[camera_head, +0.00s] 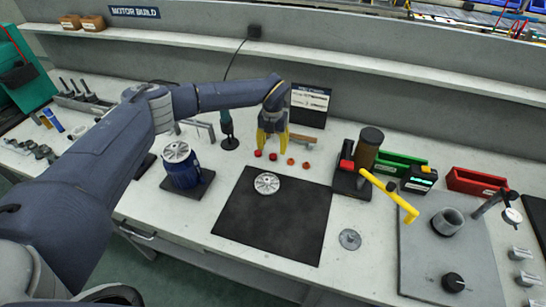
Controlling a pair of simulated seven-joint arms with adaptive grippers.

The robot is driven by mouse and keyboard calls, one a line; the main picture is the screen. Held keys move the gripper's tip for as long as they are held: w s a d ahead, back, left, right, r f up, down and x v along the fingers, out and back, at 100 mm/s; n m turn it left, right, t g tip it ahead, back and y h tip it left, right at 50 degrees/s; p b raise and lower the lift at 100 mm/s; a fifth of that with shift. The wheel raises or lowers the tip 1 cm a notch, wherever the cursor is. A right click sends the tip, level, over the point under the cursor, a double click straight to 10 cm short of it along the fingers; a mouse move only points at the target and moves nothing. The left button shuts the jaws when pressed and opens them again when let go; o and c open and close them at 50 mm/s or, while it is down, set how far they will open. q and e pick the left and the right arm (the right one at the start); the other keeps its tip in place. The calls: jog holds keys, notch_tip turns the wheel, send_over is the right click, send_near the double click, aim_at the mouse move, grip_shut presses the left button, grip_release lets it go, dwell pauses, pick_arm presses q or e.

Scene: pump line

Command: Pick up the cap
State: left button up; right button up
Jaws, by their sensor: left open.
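Small round caps lie in a row at the back of the bench: a red cap (258,153), a second red cap (273,156), an orange one (290,161) and another orange one (306,166). A silver slotted disc, possibly an end cap (267,183), lies flat on the black mat (283,222). A similar silver disc (175,151) sits on top of a blue motor housing (183,174). My left gripper (271,143), with yellow fingers, is open and points down just above or behind the red caps. I cannot tell its exact height. My right gripper is not in view.
A black stand with a dark cylinder (368,145) and a yellow lever (388,195) stand to the right. Green (398,163) and red bins (476,182) are behind a grey plate with fixtures. A metal disc (350,239) lies right of the mat. The mat's front is clear.

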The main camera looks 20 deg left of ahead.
aim_at(273, 155)
pick_arm(q)
jog(key=shift+f, duration=2.55)
jog(key=c, duration=1)
